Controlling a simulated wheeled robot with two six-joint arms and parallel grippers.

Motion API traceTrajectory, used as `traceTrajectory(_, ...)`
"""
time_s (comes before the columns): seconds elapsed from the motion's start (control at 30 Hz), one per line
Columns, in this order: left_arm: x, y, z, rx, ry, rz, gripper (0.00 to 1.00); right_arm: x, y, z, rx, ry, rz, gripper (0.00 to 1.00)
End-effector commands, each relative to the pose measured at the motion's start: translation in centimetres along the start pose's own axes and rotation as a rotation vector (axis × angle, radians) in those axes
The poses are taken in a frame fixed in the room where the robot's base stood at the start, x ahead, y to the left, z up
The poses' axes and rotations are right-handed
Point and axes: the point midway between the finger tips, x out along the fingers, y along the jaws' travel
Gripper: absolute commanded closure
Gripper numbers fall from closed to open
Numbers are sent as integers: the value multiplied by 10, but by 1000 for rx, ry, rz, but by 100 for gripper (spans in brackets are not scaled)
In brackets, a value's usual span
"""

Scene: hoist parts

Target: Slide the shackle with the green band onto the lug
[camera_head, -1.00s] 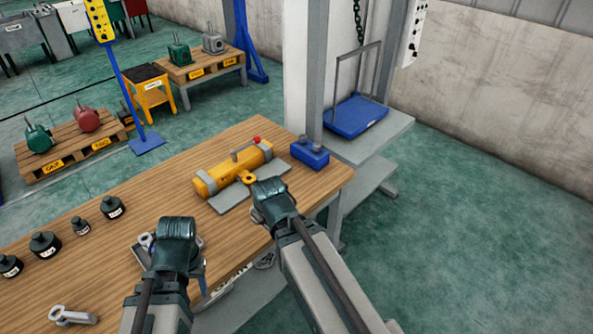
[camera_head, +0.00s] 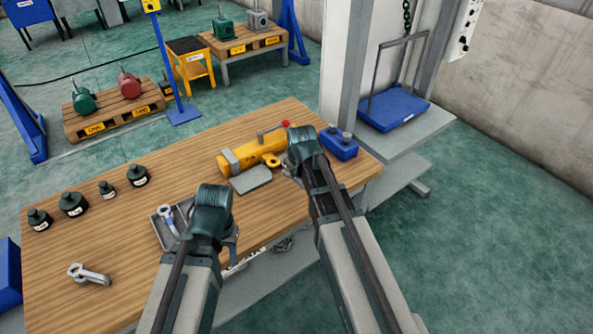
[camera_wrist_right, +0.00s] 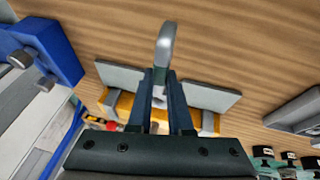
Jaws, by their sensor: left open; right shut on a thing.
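The yellow hoist body (camera_head: 252,153) lies on a grey plate (camera_head: 251,180) on the wooden table, with a yellow ringed lug (camera_head: 271,160) on its near side. My right gripper (camera_head: 303,158) is just right of the lug, near the hoist's end. In the right wrist view its fingers (camera_wrist_right: 167,90) are shut on a grey curved shackle (camera_wrist_right: 166,45), whose bow sticks out past the fingertips.
A shackle (camera_head: 168,218) lies in the tray and another (camera_head: 88,274) lies at the table's front left. Several black weights (camera_head: 74,204) stand along the left. A blue block (camera_head: 340,145) stands close right of my right gripper. The table's middle is clear.

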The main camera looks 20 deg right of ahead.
Motion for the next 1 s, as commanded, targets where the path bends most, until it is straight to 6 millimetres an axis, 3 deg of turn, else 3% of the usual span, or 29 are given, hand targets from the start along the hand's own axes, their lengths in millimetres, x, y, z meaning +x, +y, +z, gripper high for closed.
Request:
traceTrajectory(0.27, 10, 1, -1, 0, 0, 0, 52, 10, -2, 1, 0, 1, 0, 100)
traceTrajectory(0.83, 50, 5, -3, 0, 0, 0, 52, 52, -10, 4, 0, 1, 0, 100)
traceTrajectory(1.0, 47, 4, -3, 0, 0, 0, 52, 54, -9, -10, -1, 1, 0, 100)
